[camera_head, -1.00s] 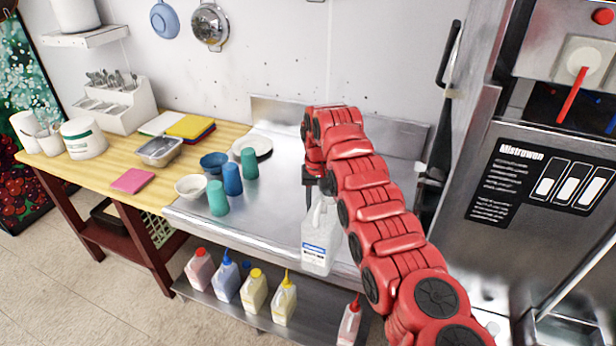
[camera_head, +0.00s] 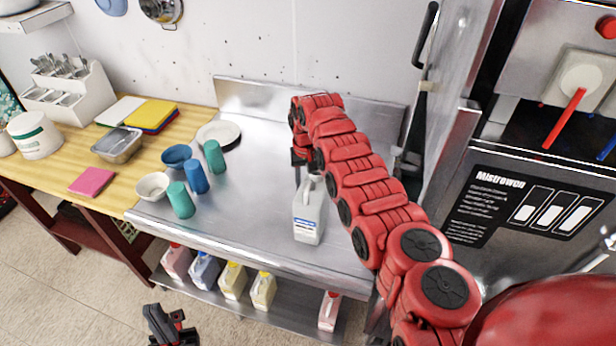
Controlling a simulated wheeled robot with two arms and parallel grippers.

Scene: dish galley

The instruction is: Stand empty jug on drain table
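The empty jug (camera_head: 308,216), a pale translucent bottle with a white and blue label, is upright over the right part of the steel drain table (camera_head: 255,207). Its base appears at or just above the tabletop; I cannot tell if it touches. My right gripper (camera_head: 301,172), at the end of the red arm coming in from the right, is at the jug's handle and appears shut on it; the arm partly hides the fingers. My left gripper (camera_head: 172,328) is low at the bottom left, over the floor, away from the jug; its finger gap is unclear.
Teal and blue cups (camera_head: 196,177), bowls (camera_head: 153,186) and a plate (camera_head: 219,134) stand on the table's left part. Several coloured jugs (camera_head: 233,281) stand on the lower shelf. A steel machine (camera_head: 530,200) stands at right. The table's middle is clear.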

